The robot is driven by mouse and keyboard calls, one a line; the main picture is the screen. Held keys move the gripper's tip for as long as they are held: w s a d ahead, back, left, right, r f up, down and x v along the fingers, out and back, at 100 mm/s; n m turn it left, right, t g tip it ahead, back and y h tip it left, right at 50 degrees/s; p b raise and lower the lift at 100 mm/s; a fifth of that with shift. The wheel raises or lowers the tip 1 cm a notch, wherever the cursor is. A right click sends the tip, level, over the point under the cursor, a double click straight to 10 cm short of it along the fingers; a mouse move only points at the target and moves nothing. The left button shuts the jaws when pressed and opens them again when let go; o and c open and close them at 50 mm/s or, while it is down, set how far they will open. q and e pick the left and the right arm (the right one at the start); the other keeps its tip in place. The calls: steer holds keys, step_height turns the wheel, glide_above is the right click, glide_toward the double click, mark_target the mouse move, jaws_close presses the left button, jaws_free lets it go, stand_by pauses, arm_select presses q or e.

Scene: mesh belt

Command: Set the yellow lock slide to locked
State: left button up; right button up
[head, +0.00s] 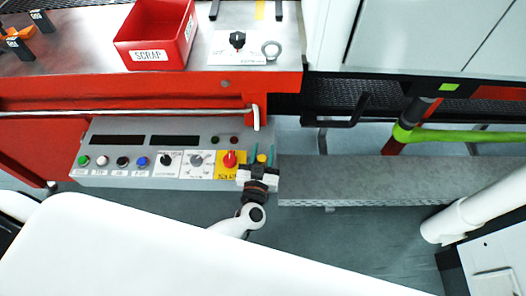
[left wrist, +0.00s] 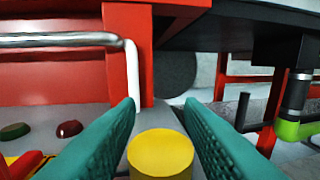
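The yellow lock slide shows as a round yellow knob (head: 262,158) at the right end of the grey control panel (head: 130,180). In the left wrist view the yellow knob (left wrist: 160,153) fills the bottom middle, its round top facing the camera. My left gripper (head: 263,152) is at the knob, its teal fingers one on each side of it. In the left wrist view the fingers (left wrist: 160,108) stand apart, with a narrow gap seen beside the knob. The slide's track and any markings are hidden by my gripper. My right gripper is not in view.
A red rotary switch (head: 229,159) on a yellow plate sits just left of my gripper. Further left are more knobs and several push buttons. A metal rail (head: 130,112) runs above the panel, its bent end (head: 256,118) close above my fingers. A red SCRAP bin (head: 155,35) stands above.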

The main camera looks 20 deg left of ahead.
arm_select(q)
jaws_close()
steer(key=shift+a, duration=0.3)
steer(key=shift+s+a+r+p, duration=0.1)
steer(key=shift+s+a+p, duration=0.15)
steer(key=shift+a+p, duration=0.25)
steer(key=shift+s+a+p, duration=0.2)
steer(key=shift+a+p, duration=0.1)
steer(key=shift+a, duration=0.75)
steer(key=shift+o, duration=1.7)
jaws_free()
steer(key=shift+s+a, duration=0.1)
